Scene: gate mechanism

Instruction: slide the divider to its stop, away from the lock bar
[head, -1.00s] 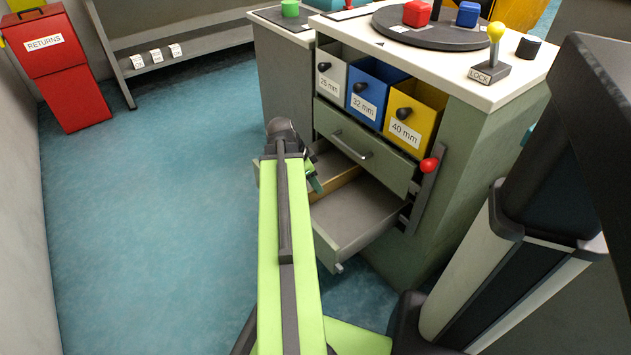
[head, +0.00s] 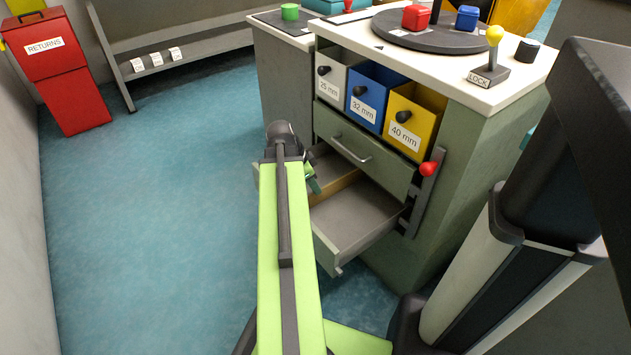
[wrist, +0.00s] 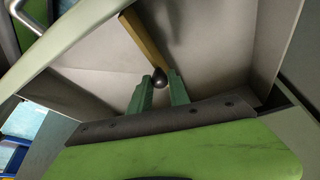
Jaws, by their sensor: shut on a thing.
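The divider (head: 336,189) is a wooden strip inside the open lower drawer (head: 352,222). It also shows in the wrist view (wrist: 143,42), with a dark round knob (wrist: 160,78) at its near end. My gripper (wrist: 160,84) has its green fingers closed on this knob, one on each side. In the head view my gripper (head: 313,182) is mostly hidden behind my arm, at the divider's left end. The lock bar (head: 424,200) is the dark upright bar with a red knob (head: 428,169) on the cabinet's right front edge, right of the drawer.
A shut drawer with a handle (head: 349,149) is directly above the open one. Grey, blue and yellow bins (head: 415,113) sit above that. A lever marked LOCK (head: 490,68) stands on the cabinet top. Bare drawer floor lies right of the divider. Open floor (head: 180,220) spreads left.

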